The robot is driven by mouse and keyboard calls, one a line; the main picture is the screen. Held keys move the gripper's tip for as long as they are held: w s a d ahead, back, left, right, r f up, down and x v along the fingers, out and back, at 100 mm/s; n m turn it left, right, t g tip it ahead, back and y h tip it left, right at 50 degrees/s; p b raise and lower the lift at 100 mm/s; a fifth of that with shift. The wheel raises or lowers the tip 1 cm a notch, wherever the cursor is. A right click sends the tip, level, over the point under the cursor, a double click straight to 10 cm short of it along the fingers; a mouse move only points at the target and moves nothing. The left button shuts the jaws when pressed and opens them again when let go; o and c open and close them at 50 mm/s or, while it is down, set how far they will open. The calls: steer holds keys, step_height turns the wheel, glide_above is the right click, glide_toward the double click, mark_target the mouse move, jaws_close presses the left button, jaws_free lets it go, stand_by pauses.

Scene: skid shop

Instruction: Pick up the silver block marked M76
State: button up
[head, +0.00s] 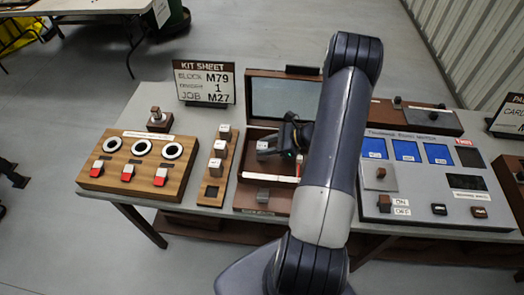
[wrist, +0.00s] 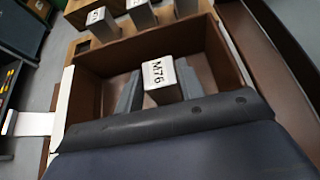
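The silver block marked M76 (wrist: 158,80) stands in a brown-walled open box, its label facing up in the wrist view. My gripper (wrist: 158,88) has one grey finger on each side of it. The gaps are very small or closed, and I cannot tell whether the fingers press on the block. In the head view my gripper (head: 283,148) is inside the open box (head: 240,170), just right of a silver block (head: 265,147). My arm hides part of the box there.
A wooden strip with several silver blocks (head: 217,148) stands left; one slot looks empty. The open lid (head: 287,97) rises behind. A switch panel (head: 420,175) is right, a button board (head: 140,165) far left.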

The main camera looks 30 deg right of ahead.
steer(key=c, duration=0.7)
